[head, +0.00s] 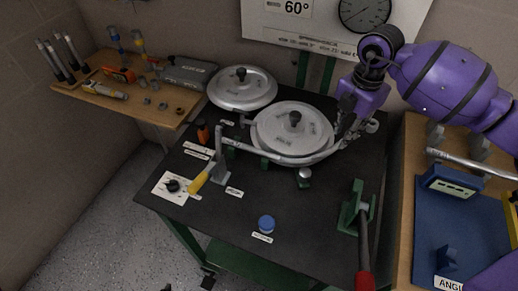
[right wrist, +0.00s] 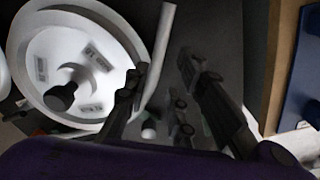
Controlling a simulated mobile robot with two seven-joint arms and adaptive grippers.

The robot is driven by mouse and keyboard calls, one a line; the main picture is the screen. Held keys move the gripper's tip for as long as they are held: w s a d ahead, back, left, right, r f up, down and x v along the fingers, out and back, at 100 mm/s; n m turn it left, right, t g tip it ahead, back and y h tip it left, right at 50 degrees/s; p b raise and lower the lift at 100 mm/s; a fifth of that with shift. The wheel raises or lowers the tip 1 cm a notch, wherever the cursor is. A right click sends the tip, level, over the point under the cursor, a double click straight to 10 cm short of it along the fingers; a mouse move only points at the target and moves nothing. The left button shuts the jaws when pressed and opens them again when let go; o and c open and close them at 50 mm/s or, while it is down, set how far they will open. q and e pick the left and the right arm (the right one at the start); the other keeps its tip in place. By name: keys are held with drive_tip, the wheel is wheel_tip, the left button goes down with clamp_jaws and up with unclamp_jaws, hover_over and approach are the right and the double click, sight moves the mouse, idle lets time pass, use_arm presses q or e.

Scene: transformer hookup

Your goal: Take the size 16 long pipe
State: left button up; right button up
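My right gripper (head: 352,128) is at the right side of the near lidded pot (head: 291,131) in the head view. In the right wrist view its two dark fingers (right wrist: 165,76) are apart. A grey pipe (head: 270,153) curves along the front of that pot and ends near the gripper. In the right wrist view a straight pipe part (right wrist: 157,62) lies close to the left finger; I cannot tell if they touch. Several upright pipes (head: 62,58) stand on the wooden shelf at far left. My left gripper is not in view.
The dark table (head: 300,215) carries a yellow-handled lever (head: 199,183), a blue knob (head: 266,223) and a red-handled green lever tool (head: 363,225). The wooden shelf (head: 150,112) holds small tools. A blue fixture (head: 445,215) stands right.

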sight(339, 143)
drive_tip(key=f, duration=0.5)
drive_tip(key=shift+w, duration=0.3)
drive_tip(key=shift+r, duration=0.1)
drive_tip(key=shift+c, duration=0.5)
clamp_jaws()
